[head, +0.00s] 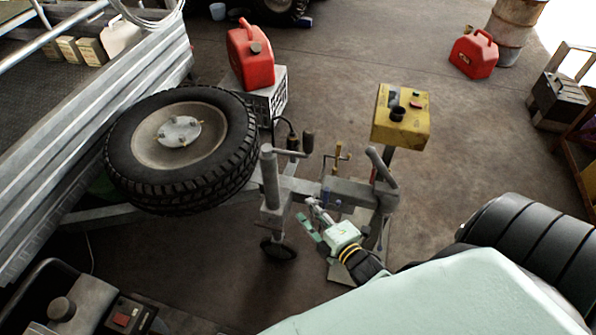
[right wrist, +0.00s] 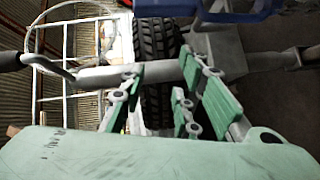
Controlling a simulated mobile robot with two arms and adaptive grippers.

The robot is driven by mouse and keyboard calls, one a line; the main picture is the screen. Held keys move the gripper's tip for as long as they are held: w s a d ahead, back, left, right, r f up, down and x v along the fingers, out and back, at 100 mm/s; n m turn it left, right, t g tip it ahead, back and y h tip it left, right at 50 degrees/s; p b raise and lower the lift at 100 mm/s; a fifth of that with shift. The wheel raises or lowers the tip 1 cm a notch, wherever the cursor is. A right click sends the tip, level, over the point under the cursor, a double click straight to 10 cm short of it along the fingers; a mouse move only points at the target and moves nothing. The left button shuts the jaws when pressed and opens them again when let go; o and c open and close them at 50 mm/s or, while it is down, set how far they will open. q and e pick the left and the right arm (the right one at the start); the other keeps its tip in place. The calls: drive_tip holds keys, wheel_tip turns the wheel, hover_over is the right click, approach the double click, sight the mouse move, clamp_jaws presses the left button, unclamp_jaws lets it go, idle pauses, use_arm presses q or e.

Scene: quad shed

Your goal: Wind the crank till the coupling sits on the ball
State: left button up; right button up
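The crank (head: 292,137), with a dark grip (head: 308,142), stands at the top of the jockey wheel's upright grey tube (head: 269,178). Its small wheel (head: 279,249) is below. The drawbar (head: 330,190) runs right to the coupling, whose grey lever (head: 382,167) shows; I cannot make out the ball. My right gripper (head: 314,220) is open and empty, low beside the drawbar, right of the tube. In the right wrist view its green-padded fingers (right wrist: 165,100) are apart. The tube (right wrist: 105,78) and crank grip (right wrist: 10,62) show beyond them. My left gripper is out of view.
The trailer's spare wheel (head: 182,148) is left of the jockey wheel. A yellow control box (head: 402,117) on a post stands close behind the coupling. A red fuel can (head: 250,55) sits on a grey box (head: 265,98). Open floor lies behind, toward another red can (head: 474,55).

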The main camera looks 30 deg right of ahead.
wheel_tip(320, 180, up, 6)
drive_tip(key=w+d+n+t+b, duration=0.1)
drive_tip(key=w+n+t+b, duration=0.1)
drive_tip(key=n+t+b, duration=0.2)
drive_tip(key=n+t+y+b, duration=0.1)
drive_tip(key=n+t+b, duration=0.1)
drive_tip(key=n, duration=0.2)
approach(299, 155)
drive_tip(key=w, duration=0.3)
drive_tip(key=x, duration=0.7)
drive_tip(key=shift+w+d+r, duration=0.15)
drive_tip(key=shift+r, duration=0.15)
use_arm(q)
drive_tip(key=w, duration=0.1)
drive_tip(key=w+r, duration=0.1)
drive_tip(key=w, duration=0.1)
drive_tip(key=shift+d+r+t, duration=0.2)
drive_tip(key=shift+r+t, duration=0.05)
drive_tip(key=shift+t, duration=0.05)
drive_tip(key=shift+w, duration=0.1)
use_arm(e)
clamp_jaws()
